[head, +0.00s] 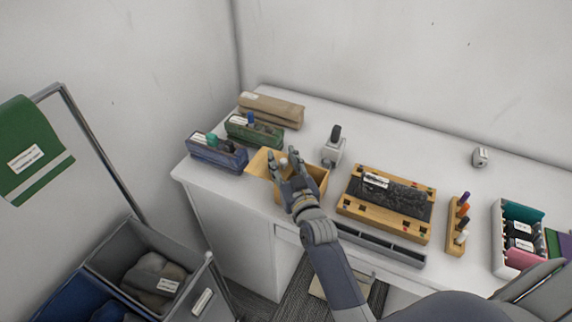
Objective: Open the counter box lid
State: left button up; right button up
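A small light-wood box (316,178) stands on the white counter, left of the middle of the head view. A flat yellowish panel (258,163) sticks out at its left side and looks like its lid, swung away from the box; its exact angle is hard to tell. My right gripper (283,160) is over the box, with its fingers spread apart and pointing to the far side. A small pale thing shows between the fingers; I cannot tell what it is. The gripper and wrist hide much of the box's middle and front. My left gripper is not in view.
Blue (217,154), green (254,131) and tan (271,110) cases stand left and behind. A stamp-like item (334,150) is close behind the box. A wooden board with a dark pad (388,205), a marker rack (457,228) and a white tray (506,256) lie right. Grey bins (150,268) stand lower left.

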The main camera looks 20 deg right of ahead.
jog(key=s, duration=1.2)
jog(key=shift+a, duration=0.35)
jog(key=shift+f, duration=0.1)
